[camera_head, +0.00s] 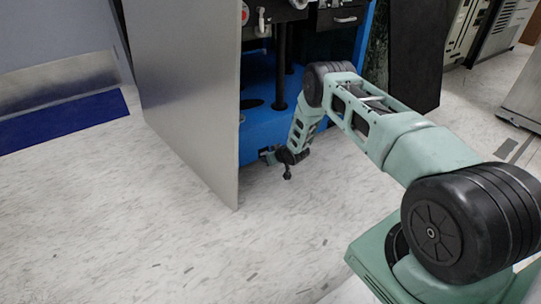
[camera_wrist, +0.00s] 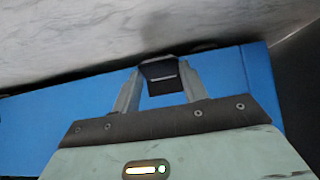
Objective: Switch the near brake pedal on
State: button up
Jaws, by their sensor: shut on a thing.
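A small black pedal (camera_wrist: 163,86) with a pale line across it shows in the wrist view, at the edge of the blue base (camera_wrist: 235,75). I take it to be the near brake pedal. My gripper (camera_wrist: 160,72) has its two grey fingers on either side of the pedal and is shut on it. In the head view my gripper (camera_head: 268,155) is low beside the blue machine base (camera_head: 258,88), close to the floor. The pedal cannot be made out there. Whether it is pressed or raised I cannot tell.
A tall grey panel (camera_head: 185,90) stands just left of my gripper. A dark panel (camera_head: 416,55) stands to the right of the machine. A blue mat (camera_head: 65,122) lies at the far left. The pale floor (camera_head: 130,215) in front is clear.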

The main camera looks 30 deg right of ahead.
jog(key=o, duration=1.4)
jog(key=shift+s+r, duration=0.2)
jog(key=shift+r, duration=0.05)
jog(key=p+v, duration=1)
jog(key=v, duration=0.6)
jog(key=shift+s+r, duration=0.15)
jog(key=shift+s, duration=0.25)
